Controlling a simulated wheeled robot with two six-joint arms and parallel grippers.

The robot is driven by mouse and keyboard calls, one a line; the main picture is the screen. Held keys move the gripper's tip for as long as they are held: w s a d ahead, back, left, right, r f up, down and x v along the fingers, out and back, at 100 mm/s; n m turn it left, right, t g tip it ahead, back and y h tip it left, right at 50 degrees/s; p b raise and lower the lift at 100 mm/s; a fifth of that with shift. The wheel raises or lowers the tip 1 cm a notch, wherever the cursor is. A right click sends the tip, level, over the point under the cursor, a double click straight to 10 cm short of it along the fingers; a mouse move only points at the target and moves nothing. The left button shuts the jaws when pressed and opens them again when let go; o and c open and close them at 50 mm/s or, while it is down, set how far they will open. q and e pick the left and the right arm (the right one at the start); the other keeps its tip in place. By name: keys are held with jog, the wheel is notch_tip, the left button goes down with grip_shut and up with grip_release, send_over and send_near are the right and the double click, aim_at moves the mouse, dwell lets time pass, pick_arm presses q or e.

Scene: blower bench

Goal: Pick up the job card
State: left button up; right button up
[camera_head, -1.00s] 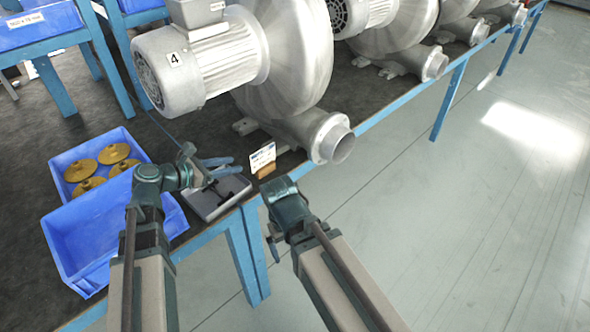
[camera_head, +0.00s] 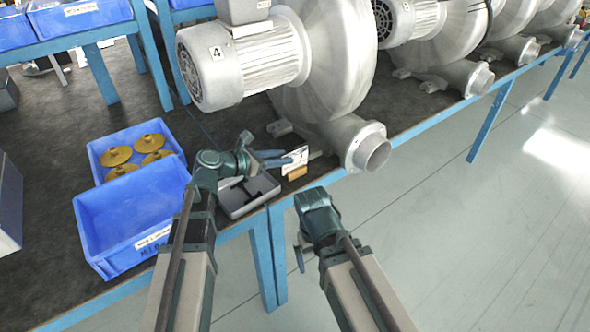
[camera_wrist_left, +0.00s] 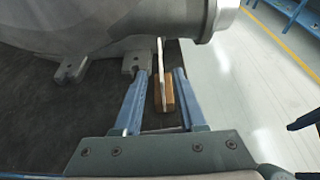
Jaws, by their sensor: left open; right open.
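The job card (camera_head: 296,159) is a small white card with blue print, standing upright in a wooden holder (camera_head: 297,173) near the bench edge, below blower 4. My left gripper (camera_head: 283,158) is open, its blue fingers reaching right to the card. In the left wrist view the card (camera_wrist_left: 160,55) shows edge-on as a thin strip above the holder (camera_wrist_left: 164,93). My right gripper (camera_head: 301,252) hangs low in front of the bench, away from the card.
Blower 4 (camera_head: 325,65) and its outlet (camera_head: 370,150) stand just behind and right of the card. A grey tray (camera_head: 240,205) lies under the left gripper. A blue bin (camera_head: 130,225) and another with brass-coloured discs (camera_head: 97,160) are at left. Open floor lies right.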

aim_at(295, 168)
pick_arm(q)
jog(key=x, duration=0.3)
jog(key=b+x, duration=0.1)
jog(key=x, duration=0.1)
jog(key=shift+w+d+r, duration=0.1)
jog(key=shift+d+r, duration=0.15)
jog(key=shift+c, duration=0.2)
grip_shut()
dwell(1.0)
